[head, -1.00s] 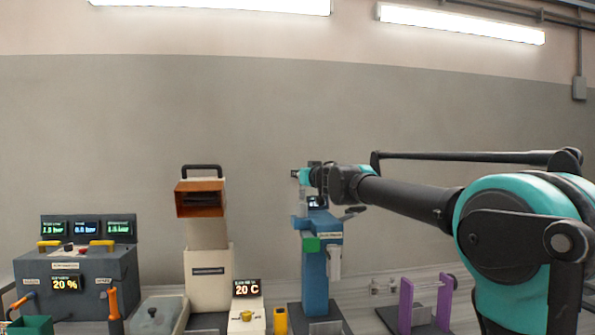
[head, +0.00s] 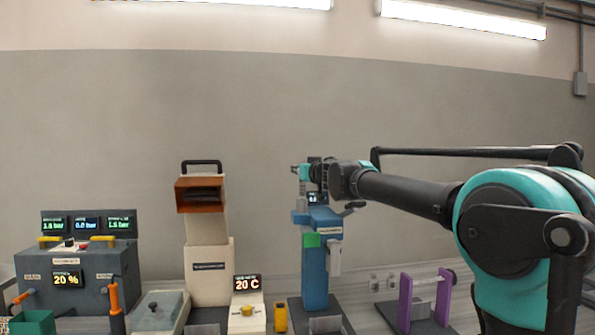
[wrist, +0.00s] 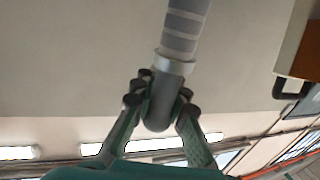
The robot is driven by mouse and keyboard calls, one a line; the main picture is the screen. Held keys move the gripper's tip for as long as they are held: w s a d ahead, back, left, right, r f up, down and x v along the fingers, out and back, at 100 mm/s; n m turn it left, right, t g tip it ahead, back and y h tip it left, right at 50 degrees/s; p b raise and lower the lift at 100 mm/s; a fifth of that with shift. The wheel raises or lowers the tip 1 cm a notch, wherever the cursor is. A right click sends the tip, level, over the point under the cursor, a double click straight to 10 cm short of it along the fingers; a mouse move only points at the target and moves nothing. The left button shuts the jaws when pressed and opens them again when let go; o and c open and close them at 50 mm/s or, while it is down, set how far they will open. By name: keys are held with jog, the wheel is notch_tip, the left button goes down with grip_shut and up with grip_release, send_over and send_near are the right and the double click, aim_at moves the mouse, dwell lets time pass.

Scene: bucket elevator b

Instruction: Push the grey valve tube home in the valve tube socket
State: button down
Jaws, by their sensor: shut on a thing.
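In the wrist view my gripper (wrist: 163,100) is shut around a plain grey tube (wrist: 160,110) with a rounded near end. A pale collar (wrist: 175,63) sits just beyond the fingers, and a grey banded length (wrist: 183,28) runs on from it to the picture's top edge. I cannot tell where the valve tube ends and whether a socket is in view. In the head view my gripper (head: 303,172) is at the top of a blue column machine (head: 315,262). The tube is too small or hidden there to make out.
A cream machine with an orange hood (head: 200,196) and black handle stands left of the blue column; the hood also shows in the wrist view (wrist: 310,50). A grey control box (head: 75,270) is farther left. A purple stand (head: 405,300) is at the right.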

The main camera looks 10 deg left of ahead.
jog(key=shift+f, duration=2.3)
jog(key=shift+r, duration=0.1)
jog(key=shift+r, duration=1.95)
jog(key=shift+f, duration=2)
dwell(0.6)
jog(key=c, duration=1.4)
grip_release()
jog(key=shift+c, duration=0.2)
